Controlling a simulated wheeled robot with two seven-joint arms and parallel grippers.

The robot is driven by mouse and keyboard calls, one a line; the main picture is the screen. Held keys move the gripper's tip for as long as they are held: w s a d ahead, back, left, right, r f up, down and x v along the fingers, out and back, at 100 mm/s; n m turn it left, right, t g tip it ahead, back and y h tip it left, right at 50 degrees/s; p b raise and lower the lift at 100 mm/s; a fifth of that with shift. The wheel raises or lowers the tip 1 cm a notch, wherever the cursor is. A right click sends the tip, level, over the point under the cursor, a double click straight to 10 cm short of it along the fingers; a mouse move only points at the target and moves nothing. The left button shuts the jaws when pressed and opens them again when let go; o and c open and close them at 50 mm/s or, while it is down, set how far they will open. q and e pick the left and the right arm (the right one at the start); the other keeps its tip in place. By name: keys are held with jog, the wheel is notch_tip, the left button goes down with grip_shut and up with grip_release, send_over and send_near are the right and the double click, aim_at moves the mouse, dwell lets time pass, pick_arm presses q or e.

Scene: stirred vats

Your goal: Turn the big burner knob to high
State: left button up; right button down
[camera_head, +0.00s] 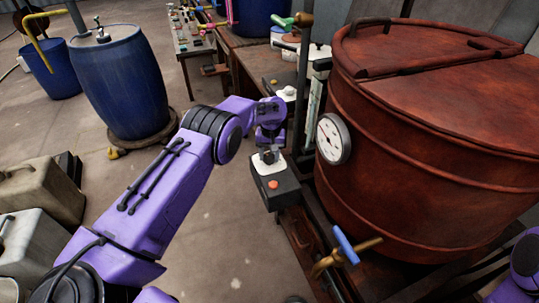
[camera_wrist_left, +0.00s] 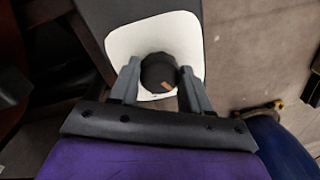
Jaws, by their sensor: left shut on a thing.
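The burner knob is a round black knob (camera_wrist_left: 158,72) with a small orange mark at its lower right, in the left wrist view. It sits on a white plate (camera_wrist_left: 150,28). My left gripper (camera_wrist_left: 157,76) has one finger on each side of the knob and is shut on it. In the head view my left gripper (camera_head: 268,154) points down onto a dark control box (camera_head: 285,190) with a red button on its near part. There the gripper mostly hides the knob. My right gripper is not in view; only a purple part of my right arm shows at the right edge.
A big rust-red vat (camera_head: 430,150) with a white gauge (camera_head: 333,139) stands right of the box. A brass valve with a blue handle (camera_head: 345,244) sticks out in front. A blue barrel (camera_head: 118,80) and canisters (camera_head: 40,187) stand at left. The floor between is clear.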

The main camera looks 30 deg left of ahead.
aim_at(270, 156)
pick_arm(q)
jog(key=o, duration=1.1)
jog(key=shift+c, duration=0.2)
notch_tip(270, 156, up, 11)
jog(key=shift+d+f, duration=0.15)
jog(key=shift+f, duration=0.05)
jog(key=shift+w, duration=0.1)
